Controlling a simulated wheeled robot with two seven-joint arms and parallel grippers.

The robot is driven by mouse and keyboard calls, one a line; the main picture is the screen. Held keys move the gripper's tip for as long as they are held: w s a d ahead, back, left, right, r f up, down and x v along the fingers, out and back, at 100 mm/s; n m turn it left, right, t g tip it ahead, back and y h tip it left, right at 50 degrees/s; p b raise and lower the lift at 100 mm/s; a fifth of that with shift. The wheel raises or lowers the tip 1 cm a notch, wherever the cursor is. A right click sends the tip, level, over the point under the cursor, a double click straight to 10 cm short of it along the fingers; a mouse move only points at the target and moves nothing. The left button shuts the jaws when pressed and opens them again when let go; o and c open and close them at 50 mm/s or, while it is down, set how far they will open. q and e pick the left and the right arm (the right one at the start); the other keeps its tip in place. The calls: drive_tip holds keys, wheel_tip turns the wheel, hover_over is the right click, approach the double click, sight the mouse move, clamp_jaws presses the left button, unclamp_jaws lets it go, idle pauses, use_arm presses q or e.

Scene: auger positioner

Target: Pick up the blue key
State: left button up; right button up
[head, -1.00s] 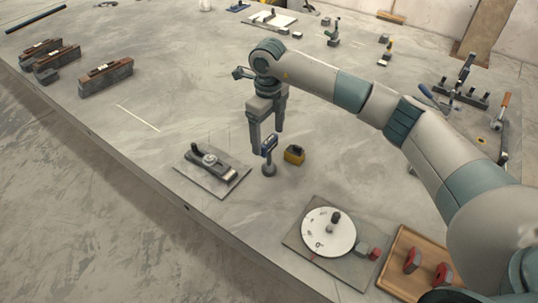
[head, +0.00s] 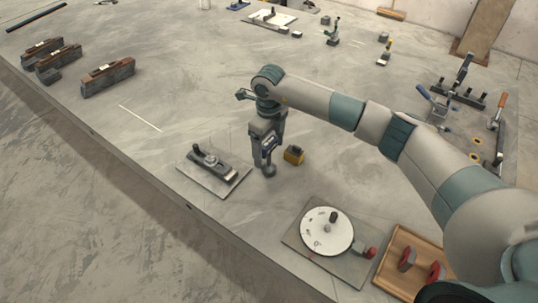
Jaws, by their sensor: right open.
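The blue key (head: 269,146) stands upright on a small grey round-footed stand (head: 269,171) near the table's front edge. My right gripper (head: 264,158) points straight down over the key and is open. Its fingers overlap the key in the picture and partly hide it. I cannot tell whether they touch it. My left gripper is not in view.
Left of the key is a grey plate with a dark lever device (head: 210,160). A white dial (head: 326,232) on a plate and a wooden tray (head: 398,284) lie nearer. The table left of centre is mostly clear.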

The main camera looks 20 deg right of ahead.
drive_tip(key=shift+f, duration=0.65)
drive_tip(key=c, duration=1.3)
drive_tip(key=shift+o, duration=0.2)
drive_tip(key=shift+r, duration=0.1)
